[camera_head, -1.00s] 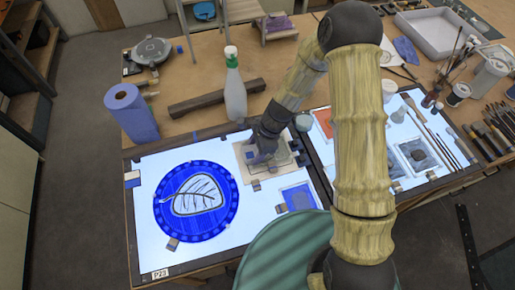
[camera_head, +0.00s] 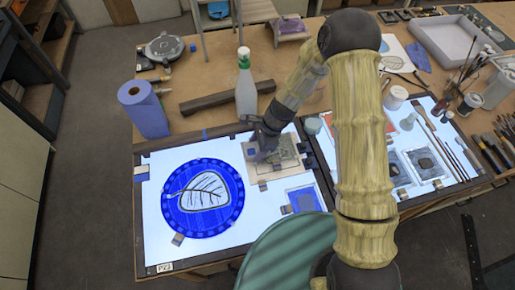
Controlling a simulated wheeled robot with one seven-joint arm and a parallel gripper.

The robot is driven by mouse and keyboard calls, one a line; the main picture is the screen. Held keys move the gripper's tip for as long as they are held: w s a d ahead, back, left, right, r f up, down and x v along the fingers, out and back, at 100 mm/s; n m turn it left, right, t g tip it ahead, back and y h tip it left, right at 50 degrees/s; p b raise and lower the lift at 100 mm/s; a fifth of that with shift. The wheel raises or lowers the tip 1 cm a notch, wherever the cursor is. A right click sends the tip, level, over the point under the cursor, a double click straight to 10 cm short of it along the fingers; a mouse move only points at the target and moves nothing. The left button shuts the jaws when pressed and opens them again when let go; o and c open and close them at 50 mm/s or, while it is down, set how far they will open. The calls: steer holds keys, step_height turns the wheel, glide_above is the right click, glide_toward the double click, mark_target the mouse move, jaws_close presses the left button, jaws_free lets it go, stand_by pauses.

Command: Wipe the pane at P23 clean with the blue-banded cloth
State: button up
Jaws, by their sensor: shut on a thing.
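The round blue pane (camera_head: 203,198) with a pale leaf drawn on it lies on the lit left panel (camera_head: 158,243), whose front left corner has the label P23 (camera_head: 165,267). My gripper (camera_head: 266,150) is to the right of and behind the pane, low over a beige square sheet (camera_head: 281,180) on the same panel. It is shut on a small grey thing that seems to be the cloth; a blue patch shows beside it. My fingers and the thing are too small and overlapped to make out a band clearly, or whether it touches the sheet.
A white bottle with a green top (camera_head: 245,85), a dark bar (camera_head: 222,98) and a blue paper roll (camera_head: 144,110) stand or lie behind the panel. A blue-grey square piece (camera_head: 303,200) lies right of the pane. My arm hides part of the right panel.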

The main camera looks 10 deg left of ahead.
steer(key=shift+w+d+f, duration=0.1)
steer(key=shift+w+d, duration=0.05)
steer(key=shift+w, duration=0.1)
steer(key=shift+w+d, duration=0.4)
steer(key=shift+d, duration=0.3)
steer(key=shift+w+d, duration=0.15)
steer(key=shift+d, duration=0.2)
steer(key=shift+w+d, duration=0.2)
steer(key=shift+d, duration=0.35)
steer(key=shift+w+d, duration=0.2)
steer(key=shift+d, duration=0.35)
steer(key=shift+a, duration=0.1)
steer(key=shift+s+a, duration=0.3)
steer(key=shift+a, duration=0.25)
steer(key=shift+s+a, duration=0.25)
steer(key=shift+a, duration=0.3)
steer(key=shift+s+a, duration=0.1)
